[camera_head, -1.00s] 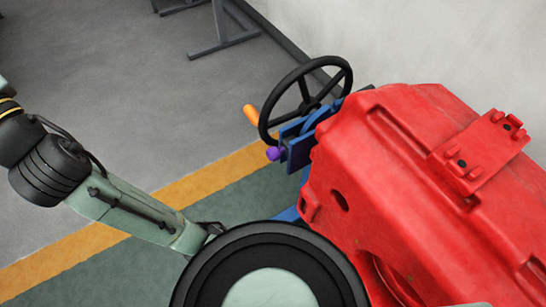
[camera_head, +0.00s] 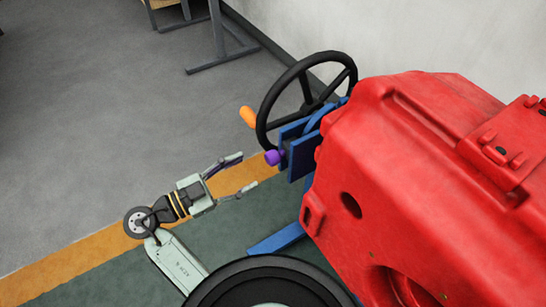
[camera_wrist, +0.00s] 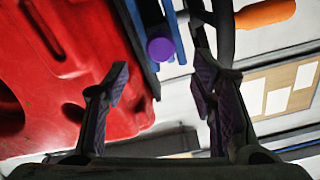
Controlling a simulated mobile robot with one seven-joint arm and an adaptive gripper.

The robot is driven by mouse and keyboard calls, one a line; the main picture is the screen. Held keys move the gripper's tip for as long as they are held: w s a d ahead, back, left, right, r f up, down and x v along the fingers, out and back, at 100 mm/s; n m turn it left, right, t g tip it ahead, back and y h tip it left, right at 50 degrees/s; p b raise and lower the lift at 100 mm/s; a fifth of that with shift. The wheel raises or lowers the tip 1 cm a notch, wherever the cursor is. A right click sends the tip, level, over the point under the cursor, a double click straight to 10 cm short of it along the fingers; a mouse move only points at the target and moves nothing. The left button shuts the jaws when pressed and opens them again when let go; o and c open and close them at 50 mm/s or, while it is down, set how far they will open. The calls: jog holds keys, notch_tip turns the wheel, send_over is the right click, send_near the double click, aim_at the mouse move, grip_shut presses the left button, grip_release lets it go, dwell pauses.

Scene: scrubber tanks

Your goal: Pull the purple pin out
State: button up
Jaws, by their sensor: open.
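The purple pin (camera_head: 273,157) sticks out of the blue bracket (camera_head: 300,155) below the black handwheel. Only its round purple head shows, and the rest is hidden in the bracket. In the wrist view the purple pin (camera_wrist: 160,49) is a round disc ahead of my gripper, between the lines of the two fingers and beyond their tips. My gripper (camera_head: 248,172) is open and empty, a short way to the left of the pin and slightly below it in the head view. Both fingers (camera_wrist: 160,85) show spread apart in the wrist view.
A black handwheel (camera_head: 262,118) with an orange handle (camera_head: 248,117) stands just above the pin. The large red tank (camera_head: 410,150) fills the right side. A blue frame foot (camera_head: 276,239) lies low on the floor.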

aim_at(268, 160)
jog(key=p+x, duration=0.2)
jog(key=x, duration=0.7)
jog(key=shift+w+d, duration=0.15)
jog(key=shift+d, duration=0.05)
grip_shut()
dwell(0.3)
